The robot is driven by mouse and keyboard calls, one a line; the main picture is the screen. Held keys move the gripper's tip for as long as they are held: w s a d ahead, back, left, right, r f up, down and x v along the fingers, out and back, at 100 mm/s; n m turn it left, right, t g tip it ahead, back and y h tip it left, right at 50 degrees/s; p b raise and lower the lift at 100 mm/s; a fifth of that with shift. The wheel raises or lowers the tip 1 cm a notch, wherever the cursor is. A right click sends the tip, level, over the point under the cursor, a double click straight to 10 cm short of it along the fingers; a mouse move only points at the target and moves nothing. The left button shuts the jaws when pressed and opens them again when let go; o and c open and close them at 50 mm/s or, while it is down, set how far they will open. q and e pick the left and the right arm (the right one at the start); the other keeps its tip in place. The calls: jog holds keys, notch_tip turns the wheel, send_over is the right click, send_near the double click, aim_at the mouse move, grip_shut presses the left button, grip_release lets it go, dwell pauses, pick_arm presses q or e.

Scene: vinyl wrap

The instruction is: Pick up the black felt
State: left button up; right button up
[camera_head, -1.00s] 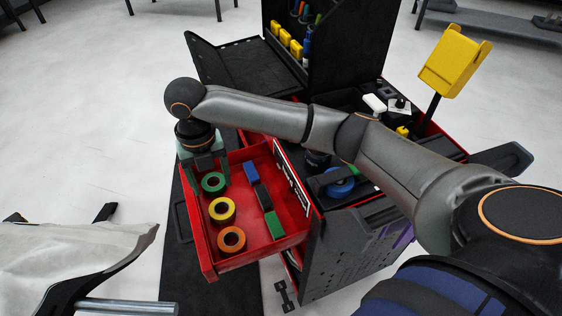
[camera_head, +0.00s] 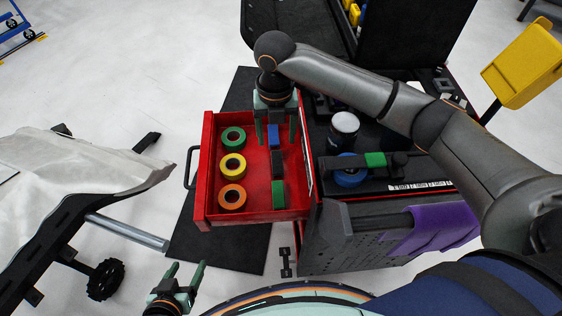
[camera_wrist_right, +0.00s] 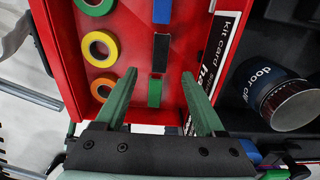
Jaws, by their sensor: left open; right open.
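The black felt (camera_head: 277,163) is a small dark block in the open red drawer (camera_head: 204,170). It lies in a column between a blue block (camera_head: 273,134) and a green block (camera_head: 278,193). My right gripper (camera_head: 276,142) is open and empty above the drawer, pointing down, with its fingers either side of the blue block in the head view. In the right wrist view the black felt (camera_wrist_right: 160,54) shows just beyond the open fingertips (camera_wrist_right: 160,78), with the green block (camera_wrist_right: 155,92) between the fingers. My left gripper (camera_head: 186,270) is open and empty at the bottom left, away from the drawer.
Green (camera_head: 233,139), yellow (camera_head: 232,166) and orange (camera_head: 232,197) tape rolls lie left of the blocks. The drawer walls stand around them. The cart top at the right holds a dark jar (camera_head: 343,132) and a blue roll (camera_head: 350,178). A white sheet (camera_head: 70,170) lies at the left.

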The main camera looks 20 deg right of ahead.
aim_at(277, 162)
notch_tip(277, 162, down, 10)
jog(key=shift+r+b, duration=0.1)
jog(key=shift+b, duration=0.6)
jog(key=shift+d, duration=0.1)
grip_shut()
